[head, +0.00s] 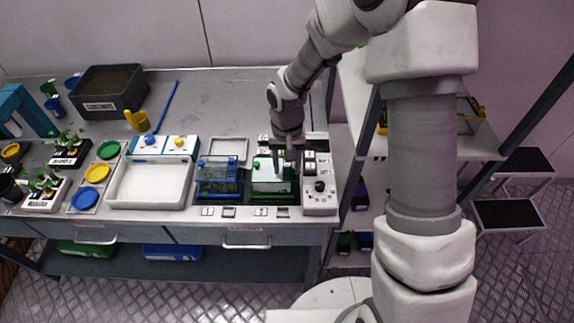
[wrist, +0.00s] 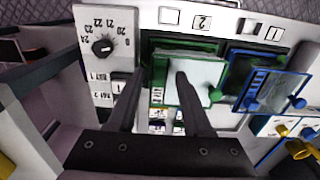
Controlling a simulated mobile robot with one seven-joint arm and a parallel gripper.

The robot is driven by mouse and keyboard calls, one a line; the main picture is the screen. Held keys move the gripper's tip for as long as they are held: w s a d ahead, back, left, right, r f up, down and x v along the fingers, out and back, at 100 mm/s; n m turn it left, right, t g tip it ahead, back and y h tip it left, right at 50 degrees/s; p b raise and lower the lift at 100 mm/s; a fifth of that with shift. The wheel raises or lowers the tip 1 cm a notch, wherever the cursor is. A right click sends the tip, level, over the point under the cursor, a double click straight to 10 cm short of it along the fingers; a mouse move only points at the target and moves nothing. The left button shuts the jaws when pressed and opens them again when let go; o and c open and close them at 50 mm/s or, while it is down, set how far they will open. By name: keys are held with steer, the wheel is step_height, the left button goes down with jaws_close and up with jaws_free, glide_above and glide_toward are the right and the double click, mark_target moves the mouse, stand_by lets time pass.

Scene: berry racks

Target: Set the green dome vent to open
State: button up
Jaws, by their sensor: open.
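The green dome (head: 266,184) is a pale clear box with green edges on the rack bench, just right of the blue dome. In the wrist view the green dome (wrist: 201,75) shows a pale top, green side edges and a green knob (wrist: 216,95) at its right side. The vent's setting cannot be made out. My gripper (head: 287,168) is over the right part of the green dome, pointing down. In the wrist view my gripper (wrist: 158,76) is open with nothing between its fingers; one finger overlaps the dome's top in the picture. Contact cannot be told.
The blue dome (head: 218,178) stands close by on the left. A white control box (head: 319,195) with a dial (wrist: 103,46) and switches is close on the right. A white tray (head: 150,205) lies farther left. A shelf frame (head: 362,145) stands beyond the bench's right edge.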

steer(key=shift+f, duration=0.25)
jaws_close()
stand_by(1.4)
